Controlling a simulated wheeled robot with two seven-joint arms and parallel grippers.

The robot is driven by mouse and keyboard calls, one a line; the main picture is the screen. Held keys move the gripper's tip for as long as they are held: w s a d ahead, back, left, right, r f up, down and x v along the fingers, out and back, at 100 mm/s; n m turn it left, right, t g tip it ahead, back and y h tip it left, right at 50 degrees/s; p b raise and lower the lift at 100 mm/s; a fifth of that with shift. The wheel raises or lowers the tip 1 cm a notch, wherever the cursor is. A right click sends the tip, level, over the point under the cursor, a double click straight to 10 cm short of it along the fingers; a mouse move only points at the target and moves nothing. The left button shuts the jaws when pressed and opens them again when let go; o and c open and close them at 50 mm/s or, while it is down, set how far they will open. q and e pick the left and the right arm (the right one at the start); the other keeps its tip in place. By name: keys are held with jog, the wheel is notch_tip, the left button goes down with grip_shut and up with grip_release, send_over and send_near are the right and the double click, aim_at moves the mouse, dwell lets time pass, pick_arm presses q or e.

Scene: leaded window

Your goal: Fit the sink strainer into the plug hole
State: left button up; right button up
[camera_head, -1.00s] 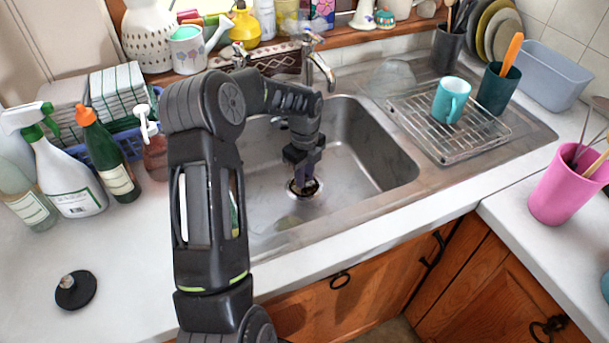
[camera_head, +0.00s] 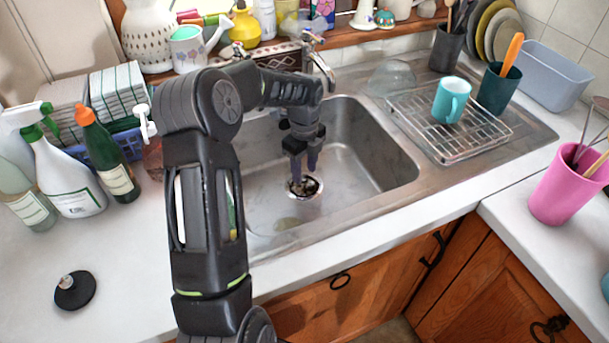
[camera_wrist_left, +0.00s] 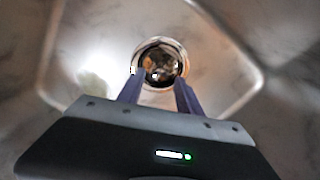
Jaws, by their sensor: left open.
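The plug hole (camera_head: 305,188) is in the floor of the steel sink, a round opening with a shiny rim. In the left wrist view the plug hole rim (camera_wrist_left: 160,42) surrounds a dark and brownish, glinting inside (camera_wrist_left: 161,66). This may be the strainer sitting in the hole, but I cannot tell how level or deep it is. My left gripper (camera_head: 303,172) points down over the hole with its two purple fingers apart. In the left wrist view the open fingers (camera_wrist_left: 158,93) hold nothing visible. My right gripper is out of view.
The sink basin (camera_head: 372,148) has raised walls around my left gripper. A wire rack (camera_head: 475,140) with a teal mug (camera_head: 451,100) stands on the drainer. Bottles (camera_head: 107,160) crowd the left counter. A black round plug (camera_head: 75,290) lies on the clear front-left counter.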

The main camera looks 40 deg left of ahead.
aim_at(305, 176)
pick_arm(q)
notch_tip(305, 176, up, 9)
dwell(0.3)
dwell(0.7)
